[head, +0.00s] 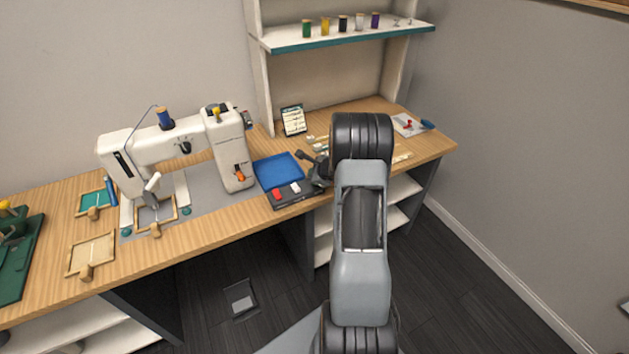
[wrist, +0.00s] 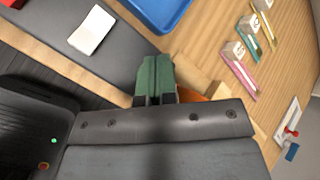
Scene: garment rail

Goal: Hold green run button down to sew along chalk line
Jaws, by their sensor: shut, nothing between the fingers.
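The white sewing machine (head: 150,150) stands on the table at left. A wooden frame (head: 172,207) with grey cloth lies at its needle; a chalk line cannot be made out. My gripper (head: 318,174) is at the box's right end. In the wrist view its green-tipped fingers (wrist: 155,78) are shut and empty. I cannot make out a separate green button; contact is unclear.
A blue tray (head: 278,168) lies just behind the box. Several small tagged pieces (wrist: 236,60) lie to the right. A small board (head: 293,120) stands at the back, and a shelf (head: 350,35) with spools is above. More wooden frames (head: 92,255) lie at left.

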